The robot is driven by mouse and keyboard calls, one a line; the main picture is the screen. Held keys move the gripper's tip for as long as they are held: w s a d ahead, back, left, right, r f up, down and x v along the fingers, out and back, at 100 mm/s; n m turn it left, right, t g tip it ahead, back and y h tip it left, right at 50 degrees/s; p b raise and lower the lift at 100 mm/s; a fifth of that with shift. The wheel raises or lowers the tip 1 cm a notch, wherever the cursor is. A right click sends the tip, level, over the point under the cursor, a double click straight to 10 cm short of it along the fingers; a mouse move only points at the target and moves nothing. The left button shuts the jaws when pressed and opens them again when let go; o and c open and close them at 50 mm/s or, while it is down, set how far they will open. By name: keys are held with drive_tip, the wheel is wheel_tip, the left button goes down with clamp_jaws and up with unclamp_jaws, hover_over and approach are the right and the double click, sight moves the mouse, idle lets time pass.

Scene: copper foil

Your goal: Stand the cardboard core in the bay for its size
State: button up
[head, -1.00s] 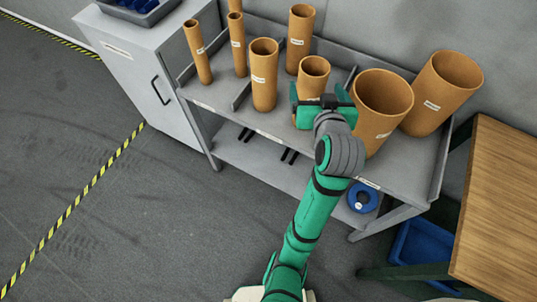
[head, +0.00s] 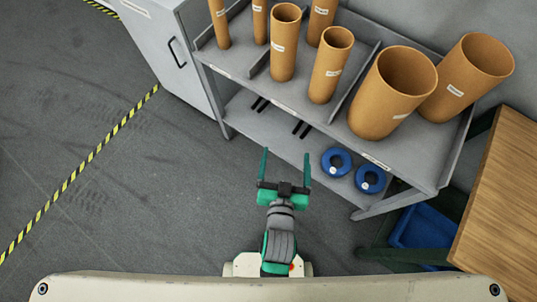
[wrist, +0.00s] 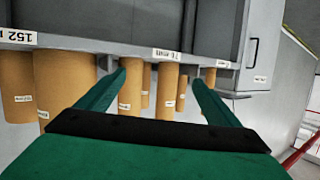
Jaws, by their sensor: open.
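A brown cardboard core (head: 325,85) with a white label stands upright on the trolley's top shelf, at the front right of the middle bay. Two other cores of similar width, the left one (head: 284,60) and the back one (head: 322,18), stand in that bay. The core also shows between others in the wrist view (wrist: 127,98). My gripper (head: 286,165) is open and empty, over the floor in front of the trolley, well apart from the cores. In the wrist view its green fingers (wrist: 157,90) are spread.
Grey dividers split the shelf (head: 292,99). Two thin cores (head: 220,25) stand in the left bay, two wide cores (head: 385,105) in the right. Two blue rings (head: 337,172) lie on the lower shelf. A wooden table (head: 505,215) is at right; floor at left is clear.

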drive_tip(key=s+a+n+y, duration=0.1)
drive_tip(key=s+a, duration=0.1)
drive_tip(key=s, duration=0.6)
drive_tip(key=s+a+r+n+t, duration=0.1)
drive_tip(key=s+a, duration=0.2)
drive_tip(key=s, duration=0.5)
drive_tip(key=shift+s+r+y, duration=0.25)
drive_tip(key=shift+y, duration=0.15)
